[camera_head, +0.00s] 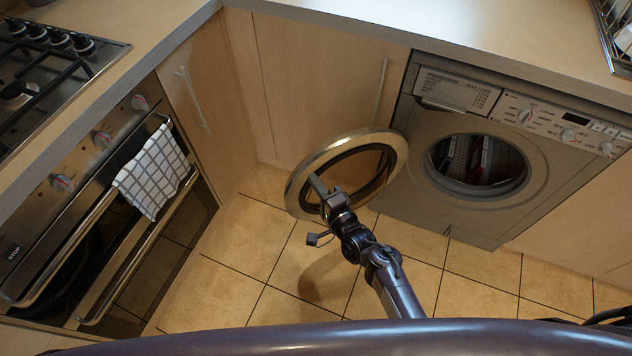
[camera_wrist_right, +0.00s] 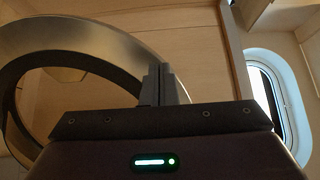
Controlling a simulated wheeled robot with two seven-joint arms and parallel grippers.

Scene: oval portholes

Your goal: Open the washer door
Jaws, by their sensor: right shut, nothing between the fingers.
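The washer (camera_head: 465,215) stands under the counter at the right. Its round door (camera_head: 390,146), a metal ring with a see-through middle, is swung wide open to the left. The drum opening (camera_head: 476,163) is uncovered, with dark and red items inside. My right gripper (camera_head: 318,187) is at the door's near left part, its fingers shut with nothing between them; I cannot tell whether it touches the ring. In the right wrist view the shut fingers (camera_wrist_right: 158,82) are just right of the door ring (camera_wrist_right: 100,58). My left gripper is not in view.
An oven (camera_head: 95,225) with a checked towel (camera_head: 153,172) on its handle stands at the left, below a hob (camera_head: 40,75). Cabinet doors (camera_head: 318,85) close off the corner. The tiled floor (camera_head: 230,265) between is clear. The counter edge (camera_head: 330,30) overhangs the fronts.

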